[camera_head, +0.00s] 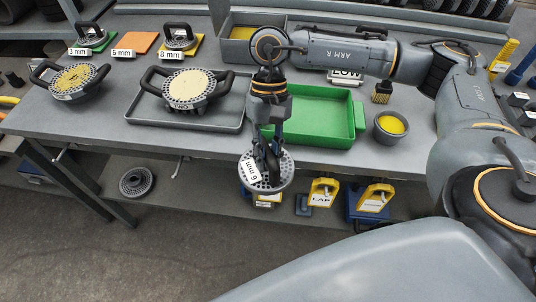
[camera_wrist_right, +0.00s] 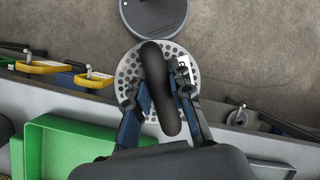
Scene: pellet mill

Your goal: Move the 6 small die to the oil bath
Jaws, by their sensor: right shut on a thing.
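The 6 mm small die (camera_head: 265,178) is a grey perforated disc with a "6 mm" label and a black loop handle. My right gripper (camera_head: 267,148) is shut on that handle and holds the die in front of the bench's front edge. In the right wrist view, the two fingers (camera_wrist_right: 157,97) close on the black handle from both sides, above the perforated die face (camera_wrist_right: 134,67). A grey box (camera_head: 234,52) with yellow contents at the back of the bench looks like the oil bath; my right arm partly covers it. My left gripper is not in view.
A green tray (camera_head: 318,112) and a bowl of yellow liquid (camera_head: 391,124) are on the bench. Two large handled dies (camera_head: 186,88) stand at left, one on a grey tray. The orange 6 mm mat (camera_head: 134,43) is bare, between the 3 mm and 8 mm dies.

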